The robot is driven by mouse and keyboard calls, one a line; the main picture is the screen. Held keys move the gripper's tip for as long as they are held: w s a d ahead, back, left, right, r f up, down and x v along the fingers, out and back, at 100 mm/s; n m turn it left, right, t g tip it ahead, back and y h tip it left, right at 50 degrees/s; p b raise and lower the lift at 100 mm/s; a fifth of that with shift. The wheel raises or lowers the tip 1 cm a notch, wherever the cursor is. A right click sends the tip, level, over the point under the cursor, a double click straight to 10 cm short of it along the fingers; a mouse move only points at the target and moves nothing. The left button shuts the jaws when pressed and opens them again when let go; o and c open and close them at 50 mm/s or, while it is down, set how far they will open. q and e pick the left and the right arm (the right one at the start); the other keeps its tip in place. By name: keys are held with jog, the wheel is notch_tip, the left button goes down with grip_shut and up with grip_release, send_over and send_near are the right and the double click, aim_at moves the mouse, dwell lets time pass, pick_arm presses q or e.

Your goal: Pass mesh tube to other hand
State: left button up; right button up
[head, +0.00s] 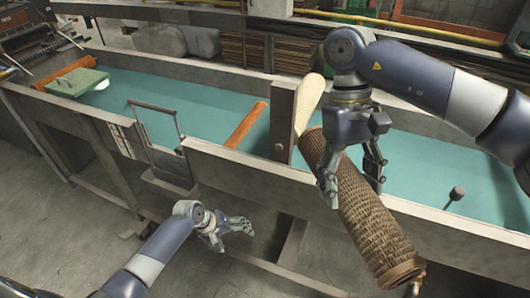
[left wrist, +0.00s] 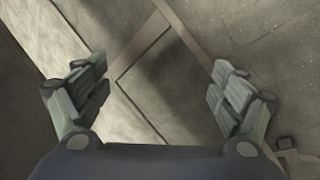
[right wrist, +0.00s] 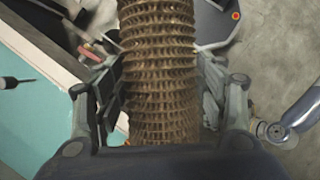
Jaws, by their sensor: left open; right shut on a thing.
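The mesh tube (head: 372,222) is a long brown ribbed cylinder. In the head view it slants from upper left to lower right over the front wall of the long trough. My right gripper (head: 350,190) is shut on it around its middle; the right wrist view shows the mesh tube (right wrist: 158,65) between the fingers. My left gripper (head: 240,228) is open and empty, low in front of the trough, left of the tube and apart from it. In the left wrist view the left gripper (left wrist: 160,95) has its fingers wide apart with only floor between them.
A long trough with a teal bed (head: 200,107) runs across the scene. An orange roller (head: 247,122) and a dark upright post (head: 283,120) stand near its middle. A green box (head: 77,82) sits at the far left. The floor in front (head: 90,240) is open.

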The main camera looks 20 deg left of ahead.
pick_arm(q)
jog(key=w+d+r+h, duration=0.2)
jog(key=r, duration=0.8)
jog(key=w+d+r+h, duration=0.1)
jog(key=d+r, duration=0.1)
jog(key=r, duration=0.8)
jog(key=t+h, duration=0.4)
send_near(312, 159)
jog(key=shift+m, duration=0.3)
jog(key=x, duration=1.1)
jog(key=shift+d+f, duration=0.1)
jog(key=shift+d, duration=0.1)
jog(key=c, duration=1.3)
jog(key=shift+c, duration=0.8)
pick_arm(e)
jog(key=o, duration=1.5)
jog(key=shift+c, duration=0.2)
